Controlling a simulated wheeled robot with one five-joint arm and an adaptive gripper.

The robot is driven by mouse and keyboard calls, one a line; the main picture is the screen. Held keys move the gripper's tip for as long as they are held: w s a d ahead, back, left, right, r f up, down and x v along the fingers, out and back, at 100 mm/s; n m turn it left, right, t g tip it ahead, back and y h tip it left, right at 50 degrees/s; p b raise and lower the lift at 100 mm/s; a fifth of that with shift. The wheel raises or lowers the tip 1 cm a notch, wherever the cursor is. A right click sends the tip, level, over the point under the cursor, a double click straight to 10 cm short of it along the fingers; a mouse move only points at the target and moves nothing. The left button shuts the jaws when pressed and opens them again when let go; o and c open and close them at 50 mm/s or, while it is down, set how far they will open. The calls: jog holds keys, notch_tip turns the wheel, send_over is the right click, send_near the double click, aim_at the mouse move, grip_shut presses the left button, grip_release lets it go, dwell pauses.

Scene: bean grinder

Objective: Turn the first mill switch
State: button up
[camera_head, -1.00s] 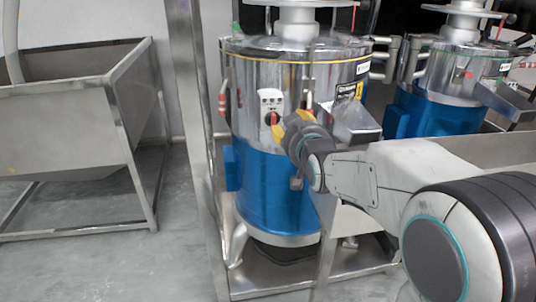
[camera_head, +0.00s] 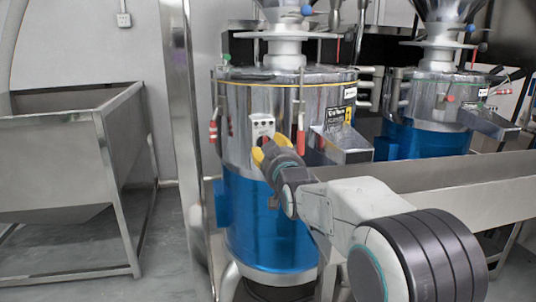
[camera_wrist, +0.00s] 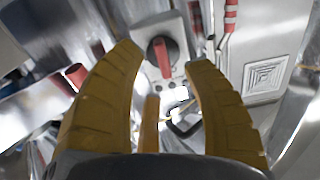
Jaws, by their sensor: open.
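The first mill (camera_head: 270,215) is a steel drum with a blue lower half, standing left of centre in the head view. Its white switch box (camera_head: 262,125) is on the front; the box also shows in the wrist view (camera_wrist: 147,30). The red switch knob (camera_wrist: 161,54) sits on a dark round base, its red bar near upright in the wrist view. My gripper (camera_wrist: 165,62) has yellow fingers, spread apart and empty, with the knob showing between the tips. In the head view my gripper (camera_head: 262,155) covers the lower part of the switch box. I cannot tell whether the fingers touch the knob.
A second mill (camera_head: 430,120) stands behind to the right. A steel chute (camera_head: 340,143) juts from the first mill right of my gripper. A steel post (camera_head: 183,120) and a hopper bin (camera_head: 70,150) are on the left. A red-and-white handle (camera_wrist: 230,15) is near the switch box.

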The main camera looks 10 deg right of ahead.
jog(key=shift+w+b, duration=0.3)
jog(key=shift+w, duration=1.35)
grip_shut()
